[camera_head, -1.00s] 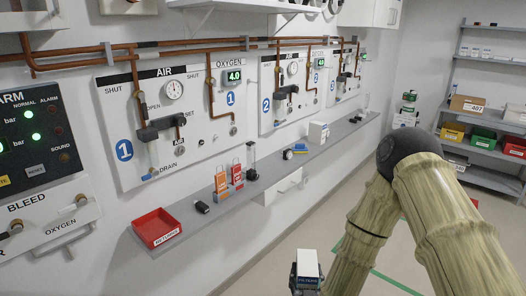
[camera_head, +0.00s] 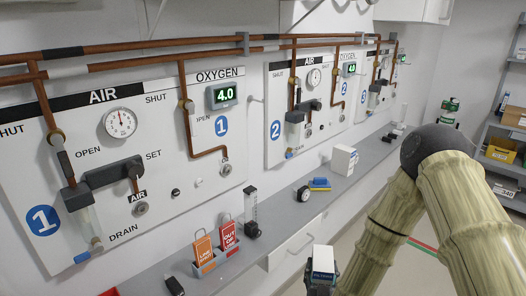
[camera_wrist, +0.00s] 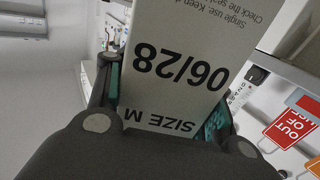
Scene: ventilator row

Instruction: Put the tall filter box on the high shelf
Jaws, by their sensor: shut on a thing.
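A white filter box (camera_head: 323,258) with a dark printed band is in my gripper (camera_head: 320,283), low in the middle of the head view. In the wrist view the white box (camera_wrist: 185,50) shows "06/28" and "SIZE M" upside down. My gripper (camera_wrist: 160,105) is shut on it, with a finger on each side. The box is held in the air in front of the wall ledge.
The grey ledge (camera_head: 285,207) carries a white box (camera_head: 344,160), a blue and yellow item (camera_head: 320,184), a flowmeter (camera_head: 251,215) and red and orange tags (camera_head: 228,240). Copper pipes (camera_head: 150,60) run along the wall. A storage rack (camera_head: 505,150) stands at right.

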